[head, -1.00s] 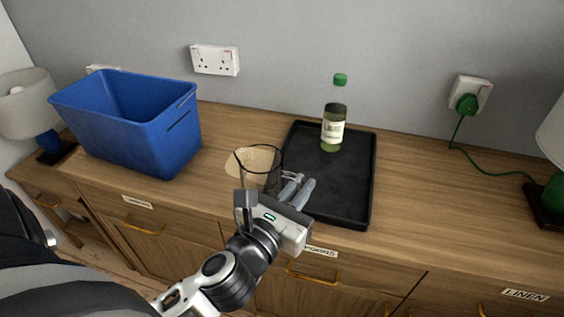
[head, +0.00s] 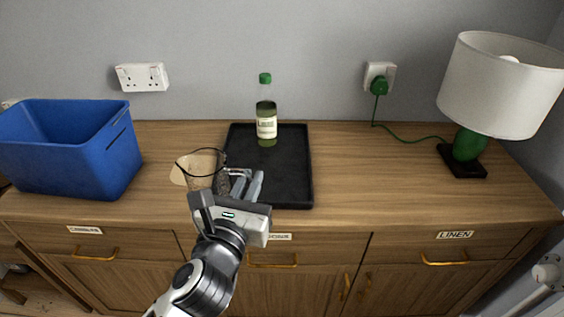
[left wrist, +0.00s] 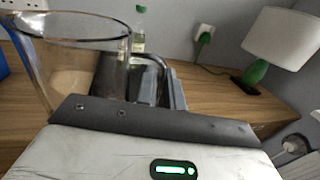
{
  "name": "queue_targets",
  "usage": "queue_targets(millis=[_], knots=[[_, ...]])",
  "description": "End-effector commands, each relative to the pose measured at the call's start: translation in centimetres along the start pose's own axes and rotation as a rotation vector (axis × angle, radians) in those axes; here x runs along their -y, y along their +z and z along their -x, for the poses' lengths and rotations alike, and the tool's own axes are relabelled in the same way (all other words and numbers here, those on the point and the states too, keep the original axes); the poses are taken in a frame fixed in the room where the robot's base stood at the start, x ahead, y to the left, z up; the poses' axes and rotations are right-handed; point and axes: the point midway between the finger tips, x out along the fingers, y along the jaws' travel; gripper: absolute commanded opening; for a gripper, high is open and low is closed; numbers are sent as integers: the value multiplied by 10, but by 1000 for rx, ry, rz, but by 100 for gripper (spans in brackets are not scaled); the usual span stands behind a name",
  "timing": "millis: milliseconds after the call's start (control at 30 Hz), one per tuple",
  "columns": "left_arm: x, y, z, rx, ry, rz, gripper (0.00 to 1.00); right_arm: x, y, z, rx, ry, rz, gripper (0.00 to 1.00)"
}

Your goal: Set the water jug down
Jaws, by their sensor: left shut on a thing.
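The water jug (head: 201,174) is clear glass with a dark rim and looks upright. It shows at the left of the left wrist view (left wrist: 80,62), with its handle on the right side. My left gripper (head: 238,184) is shut on the jug, at its handle side. The jug overlaps a round tan mat (head: 180,172) in the head view, left of the black tray (head: 297,195). I cannot tell whether its base touches anything, since the gripper hides its lower part. My right gripper is not in view.
A green-capped bottle (head: 266,122) stands at the tray's back. A blue bin (head: 65,160) is at the left of the wooden cabinet top (head: 390,180). A lamp (head: 500,85) with a green base stands at the right.

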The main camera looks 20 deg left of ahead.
Motion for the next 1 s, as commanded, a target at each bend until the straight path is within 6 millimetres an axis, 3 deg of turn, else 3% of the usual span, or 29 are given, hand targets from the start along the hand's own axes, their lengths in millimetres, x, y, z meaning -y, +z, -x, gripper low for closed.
queue_targets(millis=[33, 200, 400, 567, 800, 1000], knots=[[8, 12, -14, 17, 13, 9, 0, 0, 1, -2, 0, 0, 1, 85], [40, 42, -47, 6, 21, 6, 0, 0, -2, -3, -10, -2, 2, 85], [61, 56, -66, -10, 5, -15, 0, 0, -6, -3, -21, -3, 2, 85], [56, 43, -96, -14, 6, -20, 0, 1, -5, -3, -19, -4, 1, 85], [44, 16, -154, -13, 7, -18, 0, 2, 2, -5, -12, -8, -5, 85], [39, -24, -181, -14, 6, -16, 0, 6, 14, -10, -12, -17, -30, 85]])
